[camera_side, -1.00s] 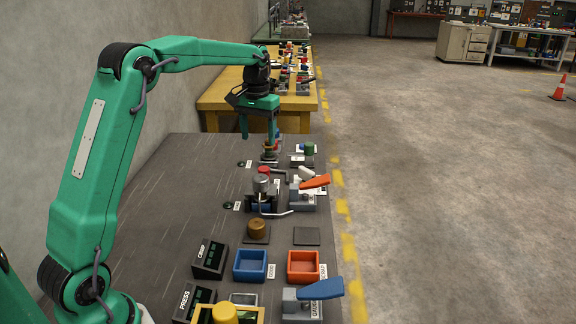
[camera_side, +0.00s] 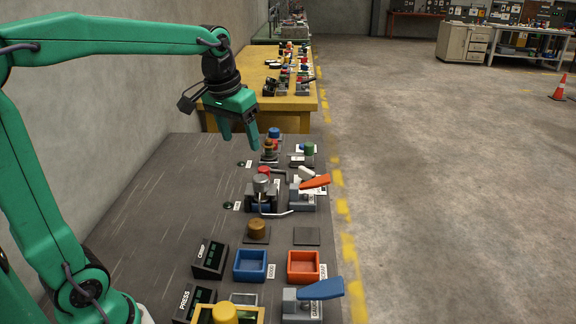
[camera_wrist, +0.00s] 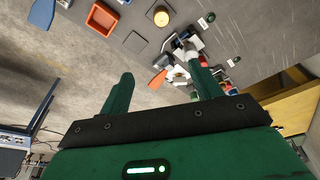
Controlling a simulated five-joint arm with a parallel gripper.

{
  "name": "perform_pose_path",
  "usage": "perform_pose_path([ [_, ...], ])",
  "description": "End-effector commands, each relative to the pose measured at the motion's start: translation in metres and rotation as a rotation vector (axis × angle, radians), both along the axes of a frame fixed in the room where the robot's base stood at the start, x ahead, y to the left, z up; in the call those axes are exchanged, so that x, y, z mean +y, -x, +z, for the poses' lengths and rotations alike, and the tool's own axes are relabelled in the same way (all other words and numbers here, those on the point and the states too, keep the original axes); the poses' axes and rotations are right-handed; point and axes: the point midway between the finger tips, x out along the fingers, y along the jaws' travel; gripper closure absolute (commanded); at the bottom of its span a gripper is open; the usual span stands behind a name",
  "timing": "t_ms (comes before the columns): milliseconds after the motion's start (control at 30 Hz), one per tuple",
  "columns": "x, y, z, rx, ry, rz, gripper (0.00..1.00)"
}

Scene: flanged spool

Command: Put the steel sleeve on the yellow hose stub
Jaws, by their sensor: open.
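My gripper (camera_side: 240,145) is open and empty, held above the far left part of the dark bench. Its two fingers also show apart in the wrist view (camera_wrist: 165,78), with nothing between them. A short upright brownish stack (camera_side: 269,149) with a reddish part stands just right of the fingers, apart from them; it is too small to tell whether it includes the hose stub or the sleeve. A grey metal cylinder (camera_side: 262,183) sits on a lever fixture. A yellow cylinder (camera_side: 225,313) stands in a yellow frame at the front. I cannot tell for sure which thing is the steel sleeve.
A brown cylinder (camera_side: 257,228) stands on a dark pad. A blue bin (camera_side: 250,265) and an orange bin (camera_side: 303,266) stand nearer the front. An orange lever (camera_side: 314,182), a blue lever (camera_side: 322,289) and a green cylinder (camera_side: 309,149) line the right side. The bench's left part is bare.

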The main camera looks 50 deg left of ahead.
Motion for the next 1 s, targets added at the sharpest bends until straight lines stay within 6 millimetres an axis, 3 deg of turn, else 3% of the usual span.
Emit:
perform_pose_path([
  [267,-0.029,0.059,-0.002,-0.091,-0.017,-0.075,0.36],
  [600,-0.053,0.124,-0.027,-0.197,-0.030,-0.159,0.36],
  [800,-0.060,0.146,-0.042,-0.239,-0.035,-0.192,0.36],
  [1000,-0.062,0.152,-0.048,-0.249,-0.035,-0.201,0.36],
])
